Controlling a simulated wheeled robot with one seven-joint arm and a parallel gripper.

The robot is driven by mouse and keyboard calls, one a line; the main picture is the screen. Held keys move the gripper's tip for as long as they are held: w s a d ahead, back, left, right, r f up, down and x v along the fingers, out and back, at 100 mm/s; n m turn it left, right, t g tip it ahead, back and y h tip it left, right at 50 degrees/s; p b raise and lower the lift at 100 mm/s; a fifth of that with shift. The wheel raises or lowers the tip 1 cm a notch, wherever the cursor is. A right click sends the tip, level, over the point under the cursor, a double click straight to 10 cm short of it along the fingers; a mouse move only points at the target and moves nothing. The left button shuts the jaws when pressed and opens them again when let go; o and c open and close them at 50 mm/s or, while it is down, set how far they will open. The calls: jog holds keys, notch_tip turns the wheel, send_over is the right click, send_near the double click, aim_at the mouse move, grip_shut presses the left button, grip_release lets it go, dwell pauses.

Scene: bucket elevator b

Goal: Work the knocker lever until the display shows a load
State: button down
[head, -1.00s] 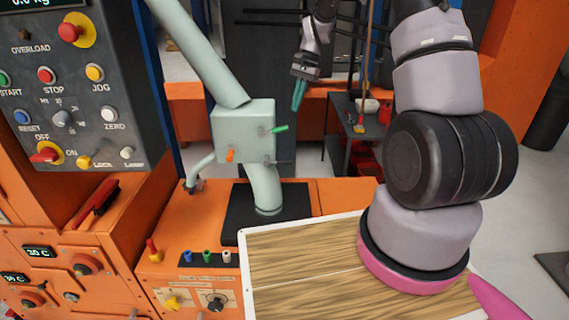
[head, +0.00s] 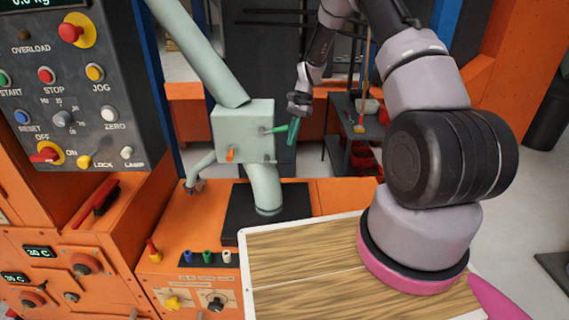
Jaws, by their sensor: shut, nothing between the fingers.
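In the head view, a pale green box (head: 232,128) sits on a pipe at the back of the orange bench. A small green-tipped lever (head: 281,129) sticks out to the right from its side, and an orange-tipped one (head: 231,155) is on its front. Which is the knocker lever I cannot tell from labels. My gripper (head: 292,134), with teal fingers, is shut and empty. It points down right at the green lever's tip; whether it touches is unclear. The display (head: 28,3) at top left is cut off and reads about 0.0 kg.
A control panel (head: 85,115) with knobs and buttons stands at the left. A wooden board (head: 300,275) lies in front, beneath my arm. Coloured knobs (head: 207,256) line the orange bench. A dark shelf (head: 355,135) stands behind.

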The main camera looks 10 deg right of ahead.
jog(key=shift+x, duration=2.85)
jog(key=shift+f, duration=0.1)
jog(key=shift+s+d+f, duration=0.1)
jog(key=shift+s+f, duration=0.05)
jog(key=shift+f, duration=0.9)
jog(key=shift+s+f, duration=0.15)
jog(key=shift+f, duration=0.95)
jog(key=w+d+f+v, duration=0.1)
jog(key=v, duration=1.2)
jog(key=shift+w+d, duration=0.25)
jog(key=shift+w, duration=0.15)
